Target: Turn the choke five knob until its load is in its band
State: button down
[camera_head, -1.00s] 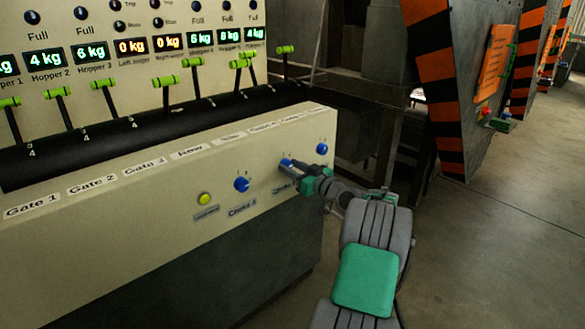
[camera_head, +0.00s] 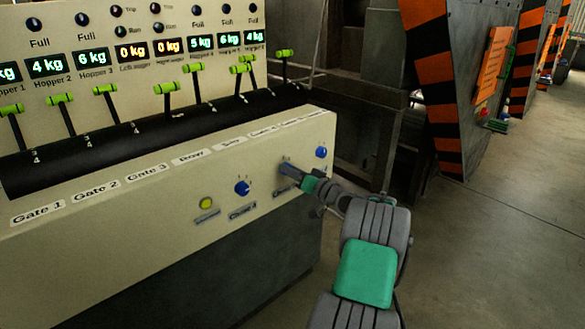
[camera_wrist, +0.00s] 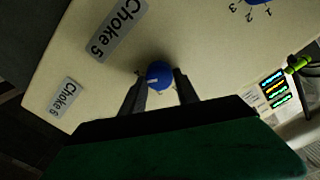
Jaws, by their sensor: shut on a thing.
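The choke five knob (camera_wrist: 160,73) is blue with a pale pointer mark. In the wrist view it sits between the two dark fingers of my gripper (camera_wrist: 160,92), which are shut on it. The Choke 5 label (camera_wrist: 118,27) lies beside it. In the head view my gripper (camera_head: 288,170) reaches the sloped panel between two other blue knobs and hides most of the held knob. On the display wall the Hopper 5 readout (camera_head: 229,39) seems to show 6 kg. No band marking is legible.
The Choke 4 knob (camera_head: 242,187) is to the left and another blue knob (camera_head: 321,151) to the right. A yellow button (camera_head: 207,203) sits further left. Green-handled levers (camera_head: 166,88) stand behind the panel. Floor at the right is open.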

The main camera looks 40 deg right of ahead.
jog(key=shift+m+p, duration=0.6)
jog(key=shift+m, duration=0.7)
jog(key=c, duration=0.9)
grip_release()
jog(key=shift+c, duration=0.2)
jog(key=shift+s, duration=0.1)
jog(key=s, duration=0.7)
jog(key=shift+s+d+p, duration=0.15)
jog(key=shift+s+p, duration=0.2)
jog(key=shift+p, duration=0.1)
jog(key=shift+f, duration=0.1)
